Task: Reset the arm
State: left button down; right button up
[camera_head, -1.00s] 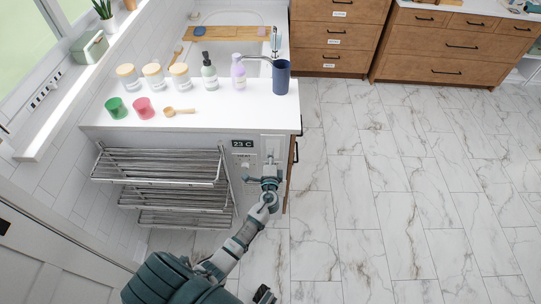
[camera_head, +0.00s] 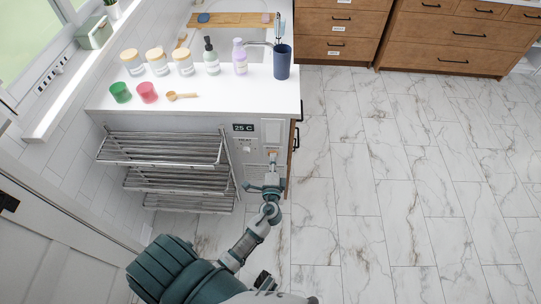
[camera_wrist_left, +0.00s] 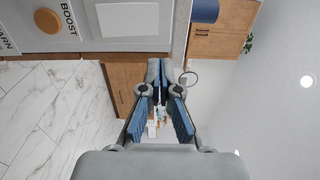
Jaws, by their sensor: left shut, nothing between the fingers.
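My left arm reaches up from the bottom of the head view. Its gripper (camera_head: 272,172) is in front of the white side panel of the counter, below the temperature display (camera_head: 243,128), which reads 25 C. In the left wrist view the left gripper's blue-padded fingers (camera_wrist_left: 162,88) come together at the tips with nothing between them. That view also shows a round wooden knob (camera_wrist_left: 47,20) beside the word BOOST, on a panel apart from the fingers. My right gripper is not in view.
Metal racks (camera_head: 165,148) stand left of the arm under the white counter (camera_head: 215,95). Jars, bottles, small cups and a dark blue cup (camera_head: 282,63) stand on the counter. A white door (camera_head: 45,240) is at the lower left. The marble floor (camera_head: 400,180) on the right is clear.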

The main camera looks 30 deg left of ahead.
pick_arm(q)
jog(key=s+d+f+n+g+h, duration=0.1)
jog(key=s+f+n+g+h, duration=0.2)
jog(key=f, duration=0.5)
jog(key=s+d+f+g+p, duration=0.1)
jog(key=s+f+g, duration=0.1)
jog(key=s+f, duration=0.55)
jog(key=s+d+f+n+g+h, duration=0.1)
jog(key=s+f+n+g+h, duration=0.15)
jog(key=f, duration=0.75)
jog(key=s+d+f+n+g+h, duration=0.2)
jog(key=s+f, duration=0.4)
jog(key=s, duration=0.4)
jog(key=s+d+f+n+g+h, duration=0.2)
jog(key=s+d+f+g, duration=0.2)
jog(key=s, duration=0.6)
notch_tip(320, 180, down, 2)
jog(key=shift+s+d+f+p, duration=0.15)
jog(key=shift+d+f+p, duration=0.15)
jog(key=shift+d, duration=0.3)
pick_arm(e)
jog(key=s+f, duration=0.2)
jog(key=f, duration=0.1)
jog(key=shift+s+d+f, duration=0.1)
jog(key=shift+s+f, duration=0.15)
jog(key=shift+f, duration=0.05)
